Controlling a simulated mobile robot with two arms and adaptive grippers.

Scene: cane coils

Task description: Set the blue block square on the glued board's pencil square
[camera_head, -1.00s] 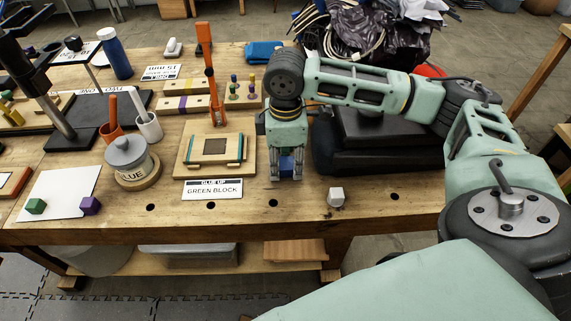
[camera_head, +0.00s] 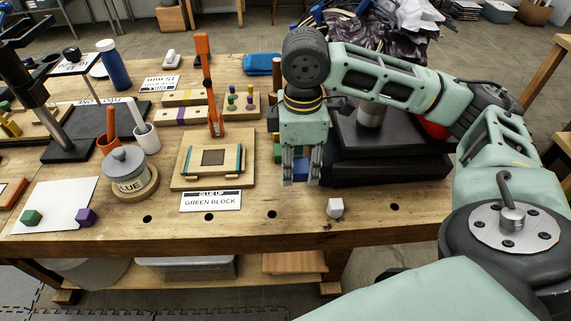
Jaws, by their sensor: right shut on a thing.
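My right gripper (camera_head: 301,181) points down, shut on a blue block (camera_head: 300,170) that shows between its fingers. It is to the right of the glue-up board (camera_head: 182,178), apart from it. I cannot tell whether the block touches the bench. Pencil lines are too small to make out. My left gripper is not in view.
An orange upright tool (camera_head: 205,75) stands behind the board; the glue pot (camera_head: 127,170) is left. A green item (camera_head: 277,152) is partly hidden by my right gripper. A white block (camera_head: 335,207) lies near the front edge. Black cases (camera_head: 385,170) lie right.

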